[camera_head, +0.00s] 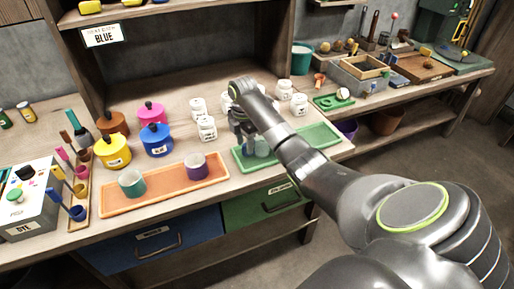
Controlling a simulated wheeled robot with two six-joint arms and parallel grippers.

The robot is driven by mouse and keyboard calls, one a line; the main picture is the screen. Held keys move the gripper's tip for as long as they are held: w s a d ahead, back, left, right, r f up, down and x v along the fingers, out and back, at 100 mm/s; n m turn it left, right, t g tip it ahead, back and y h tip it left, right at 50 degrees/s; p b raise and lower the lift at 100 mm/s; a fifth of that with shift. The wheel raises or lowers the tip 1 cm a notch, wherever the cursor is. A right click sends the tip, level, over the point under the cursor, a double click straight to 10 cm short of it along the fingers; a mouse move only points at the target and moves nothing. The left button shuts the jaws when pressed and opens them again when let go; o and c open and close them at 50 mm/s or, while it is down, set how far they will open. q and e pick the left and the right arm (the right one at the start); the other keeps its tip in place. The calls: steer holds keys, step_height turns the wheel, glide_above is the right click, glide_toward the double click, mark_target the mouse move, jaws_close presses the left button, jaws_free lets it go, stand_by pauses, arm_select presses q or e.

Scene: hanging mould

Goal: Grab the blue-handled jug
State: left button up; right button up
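My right arm reaches in from the lower right, and its gripper (248,146) points down over the green tray (318,135). A small pale, bluish see-through vessel (262,147) stands on this tray right at the fingers. It may be the jug, but the gripper covers part of it and I cannot make out a blue handle. I cannot tell whether the fingers are closed on it or only beside it. My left gripper is not in view.
An orange tray (150,203) to the left holds a teal cup (132,184) and a purple cup (195,166). Blue (157,141), yellow (113,152) and pink lidded pots stand behind it. Several white jars (206,128) stand behind the gripper. A rack of dye tools (78,190) is far left.

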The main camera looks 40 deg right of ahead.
mark_target(244, 148)
step_height(244, 148, down, 4)
steer(key=shift+w+a+f, duration=0.1)
steer(key=shift+w+f, duration=0.05)
steer(key=shift+f, duration=0.1)
steer(key=shift+c, duration=0.3)
jaws_close()
